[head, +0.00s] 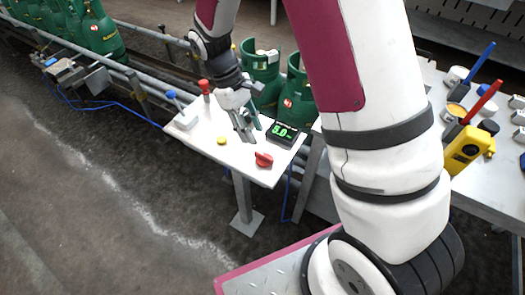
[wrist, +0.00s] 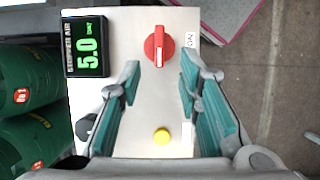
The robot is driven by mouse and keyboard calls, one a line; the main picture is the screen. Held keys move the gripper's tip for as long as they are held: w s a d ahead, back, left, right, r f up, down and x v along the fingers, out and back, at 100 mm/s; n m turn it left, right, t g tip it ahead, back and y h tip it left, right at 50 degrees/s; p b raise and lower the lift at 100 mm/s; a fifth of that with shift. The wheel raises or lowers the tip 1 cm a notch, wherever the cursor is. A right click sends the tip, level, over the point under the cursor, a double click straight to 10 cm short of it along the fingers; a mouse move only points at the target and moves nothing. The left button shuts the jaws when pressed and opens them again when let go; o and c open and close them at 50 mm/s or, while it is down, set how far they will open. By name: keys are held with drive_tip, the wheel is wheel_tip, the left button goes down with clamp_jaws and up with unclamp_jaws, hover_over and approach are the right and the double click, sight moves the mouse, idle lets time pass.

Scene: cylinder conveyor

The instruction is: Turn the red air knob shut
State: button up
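The red air knob (head: 264,159) sits on the white panel near its front corner. In the wrist view the red knob (wrist: 158,47) lies ahead of the fingertips, its pale pointer line near vertical in the picture, beside a small label (wrist: 191,40). My gripper (head: 246,132) is above the panel, apart from the knob. In the wrist view my gripper (wrist: 158,80) shows two teal-padded fingers spread wide with nothing between them. The display (wrist: 86,46), marked STOPPER AIR, reads 5.0 in green; it also shows in the head view (head: 282,133).
A yellow button (wrist: 162,136) is on the panel (head: 215,148). Red (head: 204,88) and blue (head: 172,95) levers stand at its far end. Green cylinders (wrist: 25,85) stand close beside the panel. A table at right holds a yellow device (head: 466,150) and tools.

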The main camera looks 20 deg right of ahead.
sight(264, 155)
drive_tip(key=x, duration=0.8)
drive_tip(key=shift+f, duration=0.35)
drive_tip(key=shift+c, duration=0.6)
clamp_jaws()
